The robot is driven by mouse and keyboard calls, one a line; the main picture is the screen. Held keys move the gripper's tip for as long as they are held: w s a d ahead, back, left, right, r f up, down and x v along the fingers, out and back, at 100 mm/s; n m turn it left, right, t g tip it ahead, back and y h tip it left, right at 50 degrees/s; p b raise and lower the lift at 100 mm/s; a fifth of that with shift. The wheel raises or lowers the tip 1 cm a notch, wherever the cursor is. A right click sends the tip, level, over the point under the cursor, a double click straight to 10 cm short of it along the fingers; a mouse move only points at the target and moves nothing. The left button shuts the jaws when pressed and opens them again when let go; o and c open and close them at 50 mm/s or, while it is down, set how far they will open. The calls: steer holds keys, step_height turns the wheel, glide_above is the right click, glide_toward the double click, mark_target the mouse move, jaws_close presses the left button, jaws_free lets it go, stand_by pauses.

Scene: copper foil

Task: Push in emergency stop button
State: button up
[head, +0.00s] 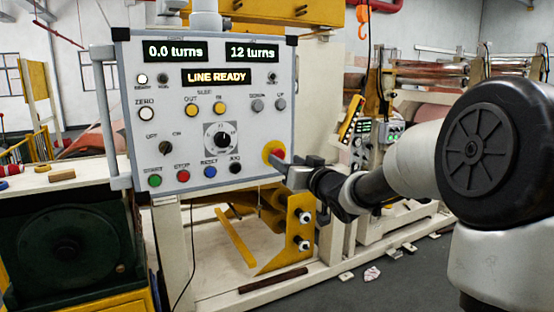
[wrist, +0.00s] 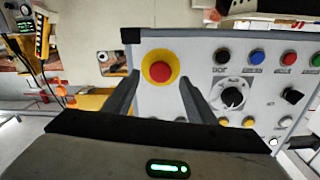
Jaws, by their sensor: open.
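The emergency stop button (head: 278,153) is a red knob on a yellow round base at the lower right of the grey control panel (head: 190,125). The button also shows in the wrist view (wrist: 160,72), red inside its yellow ring, upper middle. I cannot tell whether the fingers touch the panel or button.
The panel's display (head: 216,77) reads "LINE READY". A red stop button (head: 183,176), a blue button (head: 210,172) and a dial (head: 222,140) are on the same panel. A yellow bracket (head: 290,235) with bolts is below the gripper. Machinery stands behind to the right.

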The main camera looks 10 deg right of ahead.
mark_target(279, 156)
steer(key=shift+x, duration=1.7)
steer(key=shift+s, duration=0.1)
